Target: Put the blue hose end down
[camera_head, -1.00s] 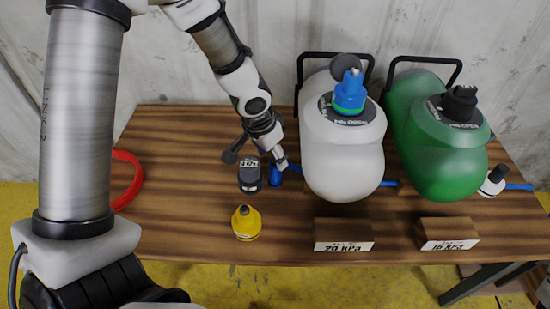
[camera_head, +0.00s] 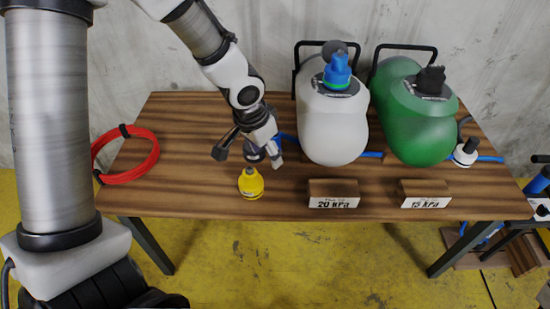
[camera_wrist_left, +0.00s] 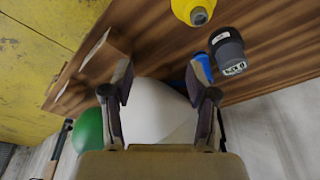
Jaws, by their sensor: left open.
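The blue hose end (camera_wrist_left: 203,66) lies at the tabletop beside the grey adapter (camera_wrist_left: 228,50), beyond one fingertip and outside the jaws. In the head view a bit of blue hose (camera_head: 287,138) shows behind the gripper; its end is hidden there. My right gripper is not in view.
A yellow adapter (camera_head: 250,184) stands in front of the gripper. A white pump (camera_head: 333,130) and a green pump (camera_head: 414,120) stand to the right, with labelled wooden blocks (camera_head: 333,193) before them. A red hose coil (camera_head: 127,155) lies at the left. The front-left tabletop is clear.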

